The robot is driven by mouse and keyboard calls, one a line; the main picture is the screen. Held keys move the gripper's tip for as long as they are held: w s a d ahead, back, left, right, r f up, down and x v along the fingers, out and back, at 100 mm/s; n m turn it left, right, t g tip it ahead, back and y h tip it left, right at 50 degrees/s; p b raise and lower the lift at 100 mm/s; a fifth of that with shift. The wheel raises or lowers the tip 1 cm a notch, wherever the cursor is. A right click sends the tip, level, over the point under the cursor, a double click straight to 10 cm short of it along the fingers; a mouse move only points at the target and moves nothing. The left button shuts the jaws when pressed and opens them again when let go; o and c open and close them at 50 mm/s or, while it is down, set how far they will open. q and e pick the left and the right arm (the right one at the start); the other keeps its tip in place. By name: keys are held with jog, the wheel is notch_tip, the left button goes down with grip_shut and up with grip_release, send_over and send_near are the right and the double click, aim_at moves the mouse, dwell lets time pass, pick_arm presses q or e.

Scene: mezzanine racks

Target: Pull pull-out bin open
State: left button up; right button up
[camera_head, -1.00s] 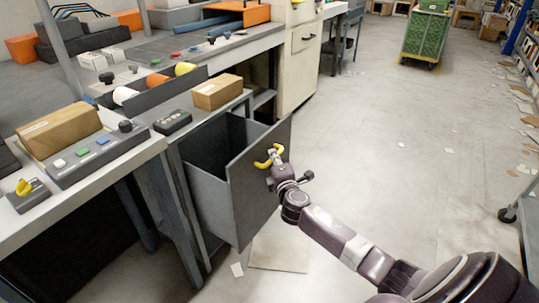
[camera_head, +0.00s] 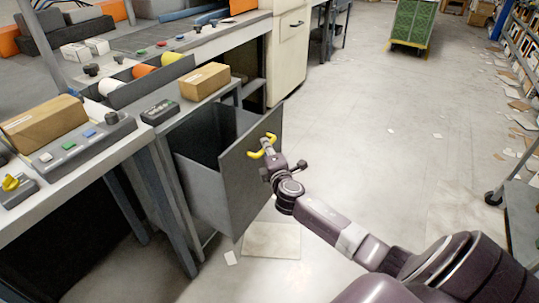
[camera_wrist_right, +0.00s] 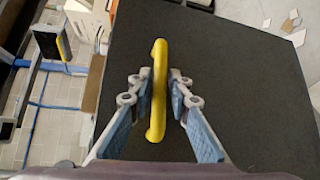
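The grey pull-out bin (camera_head: 206,192) stands well out from under the workbench, with its open top showing a dark, empty-looking inside. Its flat front panel (camera_head: 252,178) carries a yellow bar handle (camera_head: 269,142). My right gripper (camera_head: 267,160) is at this handle, reaching in from the right. In the right wrist view the yellow handle (camera_wrist_right: 157,90) lies between the blue-padded fingers (camera_wrist_right: 160,84), which are closed in close on both sides of it. The dark front panel (camera_wrist_right: 230,85) fills the space behind. My left gripper is not in view.
A cardboard box (camera_head: 205,81) and a black button box (camera_head: 160,111) sit on the bench (camera_head: 110,152) above the bin. A flat pale sheet (camera_head: 271,240) lies on the floor below. A cart (camera_head: 520,205) stands at right. The floor in the middle is mostly clear.

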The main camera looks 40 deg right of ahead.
jog(key=v, duration=1.1)
jog(key=shift+s, duration=0.3)
jog(key=shift+a, duration=0.1)
